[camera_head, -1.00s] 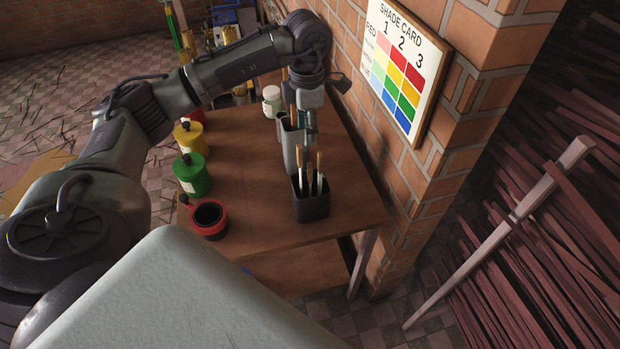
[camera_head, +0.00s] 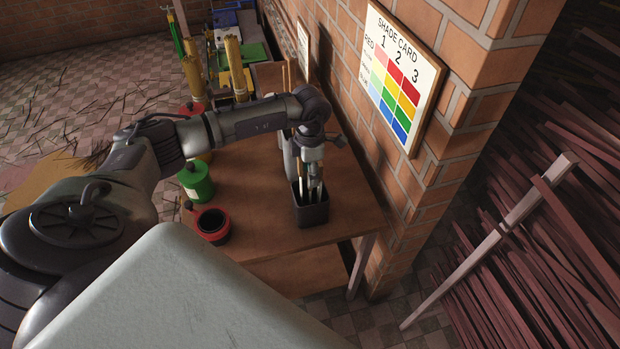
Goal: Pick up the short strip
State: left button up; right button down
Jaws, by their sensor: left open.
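My left gripper (camera_head: 314,182) is open and points down at the mouth of a dark square cup (camera_head: 312,213) near the front of the wooden table. Light-coloured sticks or brush handles (camera_head: 299,176) stand upright in the cup beside the fingers. Whether the fingers surround any of them cannot be told. I cannot make out which thing is the short strip. A tall grey holder (camera_head: 289,158) stands just behind the cup, partly hidden by my left arm. My right gripper is not in view.
A red-rimmed dark pot (camera_head: 211,224) and a green can (camera_head: 195,182) stand on the table (camera_head: 262,222) to the left. The brick wall (camera_head: 385,185) with the shade card (camera_head: 399,80) closes off the right side. The table between pot and cup is clear.

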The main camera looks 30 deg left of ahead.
pick_arm(q)
jog(key=c, duration=0.9)
jog(key=shift+r, duration=0.15)
notch_tip(320, 180, up, 41)
jog(key=p, duration=0.9)
